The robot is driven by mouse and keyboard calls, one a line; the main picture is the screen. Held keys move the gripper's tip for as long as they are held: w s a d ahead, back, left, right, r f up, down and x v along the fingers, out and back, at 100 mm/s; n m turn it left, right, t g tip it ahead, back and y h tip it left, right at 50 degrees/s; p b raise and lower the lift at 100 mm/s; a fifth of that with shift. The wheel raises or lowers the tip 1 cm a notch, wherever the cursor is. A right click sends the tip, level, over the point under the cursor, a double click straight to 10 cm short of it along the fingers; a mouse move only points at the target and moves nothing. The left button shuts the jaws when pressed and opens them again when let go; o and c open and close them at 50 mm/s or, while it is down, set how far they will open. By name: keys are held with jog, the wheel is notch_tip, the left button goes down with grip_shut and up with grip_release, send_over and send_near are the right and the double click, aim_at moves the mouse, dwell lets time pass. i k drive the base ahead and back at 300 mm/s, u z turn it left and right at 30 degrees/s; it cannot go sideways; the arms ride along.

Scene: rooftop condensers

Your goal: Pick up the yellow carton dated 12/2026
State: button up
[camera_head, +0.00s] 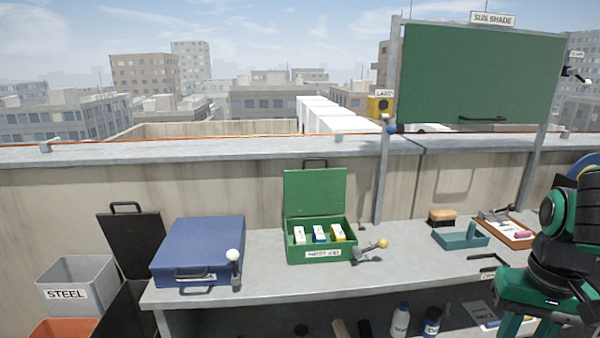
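A green case (319,252) stands open on the grey bench, its lid raised at the back. Several small cartons stand in a row inside: a white one with a dark mark (299,234), a white and blue one (318,234), and a white and yellow one (338,233) at the right. The dates on them are too small to read. My gripper (518,326) is at the bottom right, well to the right of the case and apart from it. Its green fingers point down and the frame's bottom edge cuts them off, so their opening is unclear.
A ball-topped lever (371,250) stands just right of the green case. A closed blue case (199,249) lies left, with a white-knobbed lever (234,265). A teal holder (460,236), brush (441,217) and orange tray (507,231) are right. Bottles (400,321) stand below.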

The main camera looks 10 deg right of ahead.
aim_at(336, 234)
jog(key=u, duration=0.8)
jog(key=i, duration=0.6)
jog(key=z, duration=0.9)
